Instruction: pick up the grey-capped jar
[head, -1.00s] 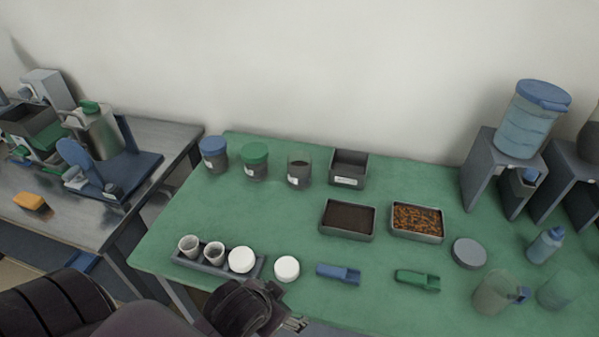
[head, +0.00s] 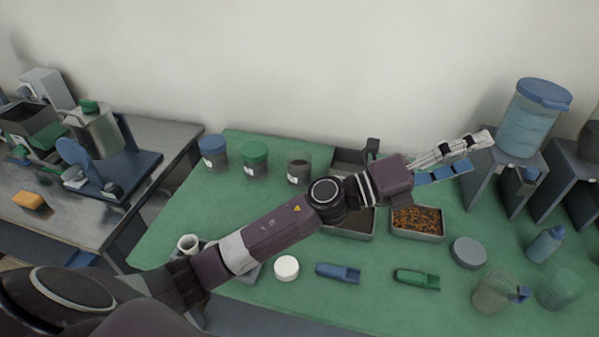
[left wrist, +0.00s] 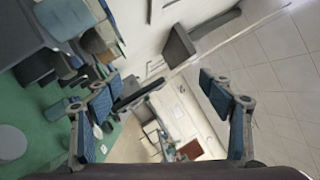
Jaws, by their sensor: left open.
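A jar with a greyish top (head: 299,167) and dark contents stands at the back of the green table, the rightmost of three jars in the head view. I take it to be the grey-capped jar; its cap is hard to make out. My left gripper (head: 476,155) is open and empty, high over the table's back right part. It is well to the right of the jar and apart from it. In the left wrist view, the open left gripper (left wrist: 155,90) has nothing between its fingers, and I cannot make out the jar there. My right gripper is not in view.
A blue-capped jar (head: 213,152) and a green-capped jar (head: 255,160) stand left of it. My left arm crosses above the table (head: 180,225), partly covering a dark tray (head: 345,222). A rust-coloured tray (head: 418,222), grey disc (head: 468,252) and blue-lidded water container (head: 535,115) are at right.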

